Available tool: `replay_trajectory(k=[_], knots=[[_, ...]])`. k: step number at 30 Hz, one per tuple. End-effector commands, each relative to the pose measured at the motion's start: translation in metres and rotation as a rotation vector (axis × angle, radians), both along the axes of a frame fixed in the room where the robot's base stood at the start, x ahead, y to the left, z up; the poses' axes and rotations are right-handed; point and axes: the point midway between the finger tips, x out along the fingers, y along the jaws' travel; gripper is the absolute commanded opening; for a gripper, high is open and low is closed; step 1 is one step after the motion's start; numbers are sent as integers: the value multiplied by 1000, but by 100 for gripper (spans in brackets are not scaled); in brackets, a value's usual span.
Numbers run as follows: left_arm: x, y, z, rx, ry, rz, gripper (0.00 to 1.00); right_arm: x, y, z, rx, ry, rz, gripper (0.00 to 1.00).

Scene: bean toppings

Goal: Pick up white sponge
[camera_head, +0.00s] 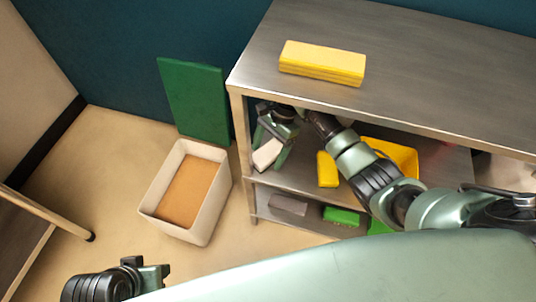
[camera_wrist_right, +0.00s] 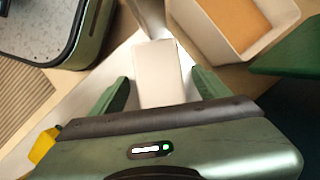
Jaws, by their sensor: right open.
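The white sponge (camera_head: 266,154) lies on the middle shelf of the metal rack, near its left end. In the right wrist view the white sponge (camera_wrist_right: 158,72) is a pale block between two green fingers. My right gripper (camera_head: 271,150) reaches in under the top shelf and is open, with a finger on each side of the sponge. In the wrist view a gap shows between the sponge and each finger. My left gripper (camera_head: 152,276) is at the bottom left, away from the rack; its jaws do not show clearly.
A yellow block (camera_head: 322,64) lies on the top shelf (camera_head: 430,60). A yellow sponge (camera_head: 327,169) and a yellow container (camera_head: 400,155) are on the middle shelf. Grey and green blocks (camera_head: 341,216) lie below. A white bin (camera_head: 223,190) with a brown bottom stands left, before a green board (camera_head: 195,100).

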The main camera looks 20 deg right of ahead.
Motion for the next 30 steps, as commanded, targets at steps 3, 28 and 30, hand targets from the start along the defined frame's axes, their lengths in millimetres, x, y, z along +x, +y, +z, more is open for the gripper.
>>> replay_trajectory(k=[3,28,30], knots=[[0,0,0,0,0,0,44,0,0,0,0,0,0,76],[0,0,-3,0,0,0,44,0,0,-2,0,0,0,11],[0,0,-1,0,0,0,44,0,0,0,1,0,1,11]])
